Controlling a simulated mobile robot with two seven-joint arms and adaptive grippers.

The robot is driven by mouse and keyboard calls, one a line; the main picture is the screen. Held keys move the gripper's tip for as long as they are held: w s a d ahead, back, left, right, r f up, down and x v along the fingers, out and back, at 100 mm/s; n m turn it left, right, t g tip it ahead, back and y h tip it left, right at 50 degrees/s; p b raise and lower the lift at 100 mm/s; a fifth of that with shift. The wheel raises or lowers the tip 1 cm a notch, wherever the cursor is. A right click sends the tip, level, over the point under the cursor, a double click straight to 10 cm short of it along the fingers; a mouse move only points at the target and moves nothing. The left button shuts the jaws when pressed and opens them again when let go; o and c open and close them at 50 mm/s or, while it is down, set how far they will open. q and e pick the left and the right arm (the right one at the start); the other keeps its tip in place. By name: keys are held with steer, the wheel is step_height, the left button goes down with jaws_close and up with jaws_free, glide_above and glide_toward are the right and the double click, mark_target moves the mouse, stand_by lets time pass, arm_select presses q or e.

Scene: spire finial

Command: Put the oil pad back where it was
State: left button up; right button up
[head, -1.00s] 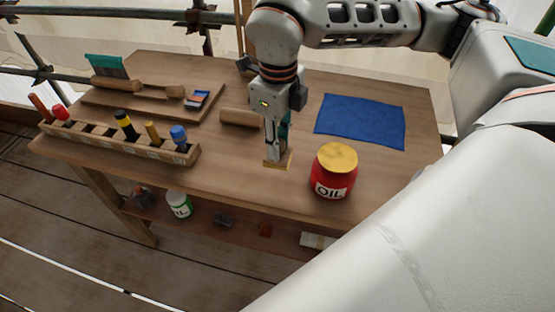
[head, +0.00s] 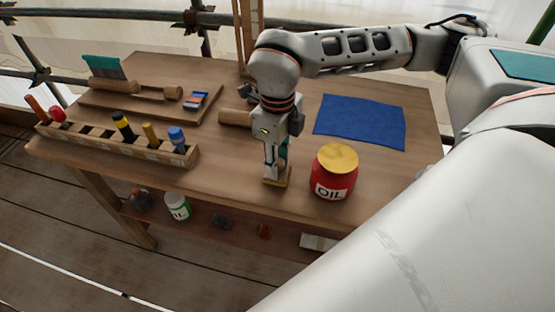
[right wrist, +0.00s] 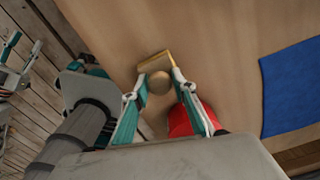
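The oil pad (head: 276,182) is a small tan block with a round knob. In the right wrist view the pad (right wrist: 155,62) lies at the fingertips, with its knob between the fingers. My right gripper (head: 273,176) points down and is closed around the pad, low over the front part of the workbench; I cannot tell whether the pad touches the bench top. The red oil jar (head: 333,188) with a yellow lid stands just right of it. My left gripper (right wrist: 20,52) shows small at the left of the right wrist view, its fingers apart and empty.
A blue cloth (head: 360,122) lies flat at the back right. A wooden rack (head: 95,142) with several tools stands at the front left, and a board (head: 140,105) with a brush lies behind it. A wooden cylinder (head: 235,117) lies mid-bench. A lower shelf holds several items.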

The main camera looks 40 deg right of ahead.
mark_target(278, 161)
steer(key=shift+o, duration=0.6)
steer(key=shift+r, duration=0.6)
step_height(278, 161, up, 11)
steer(key=p, duration=0.1)
steer(key=shift+s, duration=0.1)
